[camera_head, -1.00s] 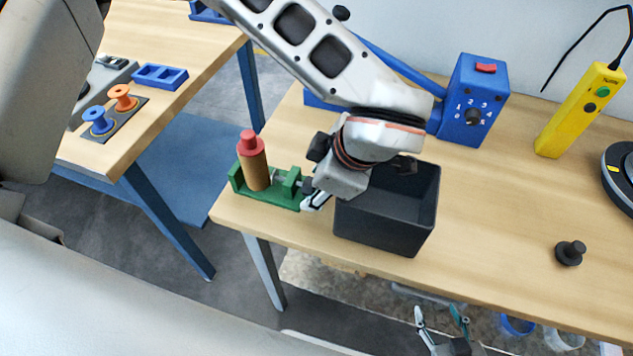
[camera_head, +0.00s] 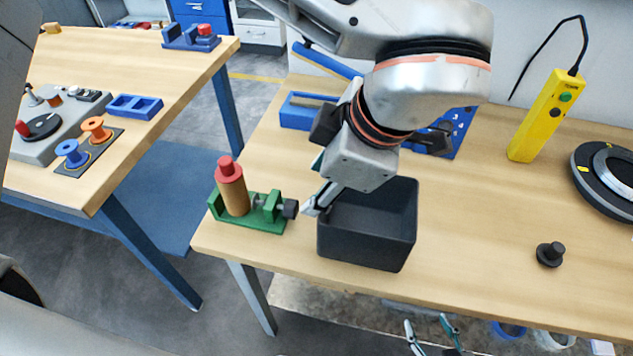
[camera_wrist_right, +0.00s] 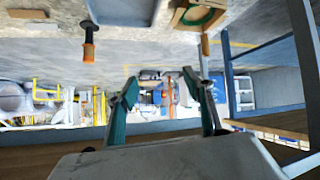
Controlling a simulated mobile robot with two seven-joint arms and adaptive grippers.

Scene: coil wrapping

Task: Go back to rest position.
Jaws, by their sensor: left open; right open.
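My left gripper (camera_head: 314,207) is in the head view, over the left rim of the black bin, just right of the green vise's dark knob. Its fingers overlap from this angle; nothing shows held in them. The green vise (camera_head: 265,217) stands on the table's left corner, with a brown cylinder with a red top (camera_head: 231,190) upright in it. My right gripper (camera_head: 432,335) is low at the bottom edge of the head view, below the table's front edge. In the right wrist view its two fingers (camera_wrist_right: 168,105) are spread apart and empty.
The black bin (camera_head: 365,244) stands beside the vise. A blue box (camera_head: 462,135) is partly hidden behind my left arm. A yellow control box (camera_head: 545,115), a dark ring (camera_head: 610,180) and a black knob (camera_head: 550,254) are at right. A second table (camera_head: 165,70) holds spools (camera_head: 96,130).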

